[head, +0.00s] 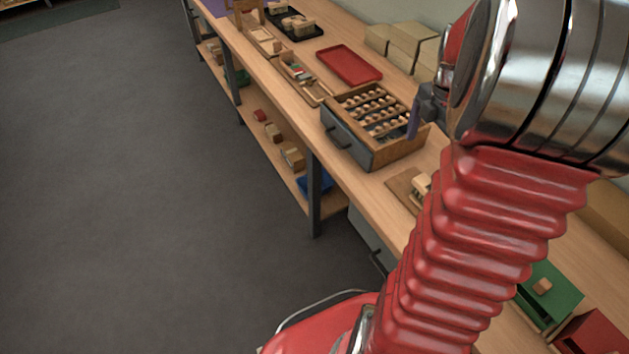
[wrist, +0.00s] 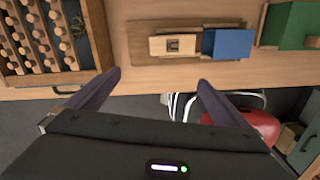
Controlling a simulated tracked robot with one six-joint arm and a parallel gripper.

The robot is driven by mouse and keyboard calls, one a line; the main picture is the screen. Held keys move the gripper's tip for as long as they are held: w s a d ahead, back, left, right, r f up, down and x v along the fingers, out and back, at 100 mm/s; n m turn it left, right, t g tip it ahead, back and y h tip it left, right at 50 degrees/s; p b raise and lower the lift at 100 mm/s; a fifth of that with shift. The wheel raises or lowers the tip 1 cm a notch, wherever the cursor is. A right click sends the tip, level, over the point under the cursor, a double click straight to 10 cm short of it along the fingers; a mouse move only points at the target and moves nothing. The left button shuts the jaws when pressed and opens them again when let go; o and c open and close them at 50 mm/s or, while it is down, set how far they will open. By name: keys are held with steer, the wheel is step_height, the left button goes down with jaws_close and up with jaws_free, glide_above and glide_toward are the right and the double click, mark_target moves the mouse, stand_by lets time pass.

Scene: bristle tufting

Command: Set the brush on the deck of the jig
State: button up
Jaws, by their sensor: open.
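My gripper (wrist: 159,76) is open and empty in the wrist view, its two dark purple fingers spread wide at the bench's front edge. Ahead of it a brown wooden board (wrist: 140,50) lies on the bench, seemingly the jig's base. On the board sit a pale wooden block (wrist: 158,46) with a small square fitting, and a blue block (wrist: 228,43) touching or close to its right end. I cannot tell for sure which piece is the brush. In the head view the board (head: 399,187) is partly hidden by my arm, and a purple finger (head: 413,120) of my gripper shows above the bench.
A wooden drawer unit (head: 376,158) with rows of pegs stands left of the board. A red tray (head: 348,66) and cardboard boxes (head: 410,40) lie farther along. A green box (head: 549,293) is at the right. Bare bench lies around the board.

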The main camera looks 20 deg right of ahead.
steer(key=w+a+r+m+t, duration=0.1)
steer(key=a+r+m, duration=0.2)
steer(key=a, duration=0.3)
steer(key=a+r+m+t+h, duration=0.1)
steer(key=a+r+m, duration=0.1)
steer(key=a, duration=0.4)
steer(key=w+a+r+m+t, duration=0.1)
steer(key=a+r+m, duration=0.2)
steer(key=a, duration=0.3)
steer(key=s+a+m+t, duration=0.1)
steer(key=s+a+m, duration=0.2)
steer(key=a, duration=0.4)
steer(key=s+a+r+m+t+y, duration=0.1)
steer(key=s+a+m, duration=0.3)
steer(key=a, duration=0.3)
steer(key=shift+a+r+m+t, duration=0.25)
steer(key=shift+m+t, duration=0.15)
steer(key=shift+m, duration=0.5)
